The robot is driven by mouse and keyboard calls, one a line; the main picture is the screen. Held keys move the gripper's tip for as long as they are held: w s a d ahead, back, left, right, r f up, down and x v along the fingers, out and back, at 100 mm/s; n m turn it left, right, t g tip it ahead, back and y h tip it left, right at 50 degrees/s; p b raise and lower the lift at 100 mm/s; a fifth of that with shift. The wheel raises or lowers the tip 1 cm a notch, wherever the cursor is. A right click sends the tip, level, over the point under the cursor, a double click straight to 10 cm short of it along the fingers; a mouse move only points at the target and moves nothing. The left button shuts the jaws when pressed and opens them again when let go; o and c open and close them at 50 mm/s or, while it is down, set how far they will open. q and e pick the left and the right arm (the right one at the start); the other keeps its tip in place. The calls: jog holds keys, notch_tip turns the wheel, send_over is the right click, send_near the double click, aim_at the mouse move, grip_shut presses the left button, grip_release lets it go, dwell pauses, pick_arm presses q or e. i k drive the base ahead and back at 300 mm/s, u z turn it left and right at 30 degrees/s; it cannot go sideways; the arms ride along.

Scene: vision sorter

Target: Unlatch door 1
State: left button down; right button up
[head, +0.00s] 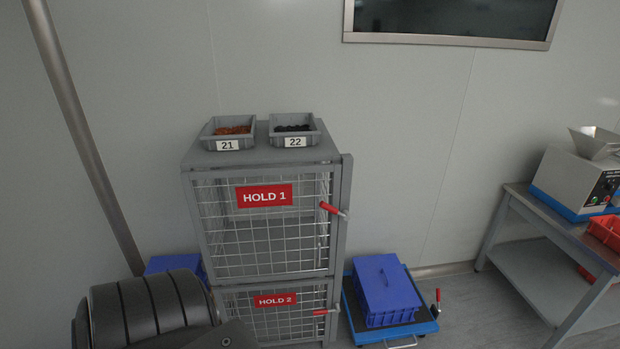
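Door 1 (282,240) is the upper wire-mesh door of a grey cabinet, with a red "HOLD 1" sign (264,195). It looks closed against its frame. Its latch handle (329,208) has a red grip and sits at the door's right edge, slanting down to the right toward the metal post. A dark ribbed part of my own arm shows at the lower left, in front of the cabinet's lower left corner. Neither gripper's fingers are in view, and nothing of mine touches the latch.
Below is the "HOLD 2" door (275,300) with its red handle (326,312). Bin 21 (228,143) and bin 22 (295,140) stand on top. A blue crate (386,290) on a cart stands right of the cabinet. A bench (550,262) with a machine is far right.

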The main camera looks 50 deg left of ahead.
aim_at(345, 214)
jog(key=u, duration=0.7)
jog(key=i, duration=0.1)
jog(key=u, duration=0.05)
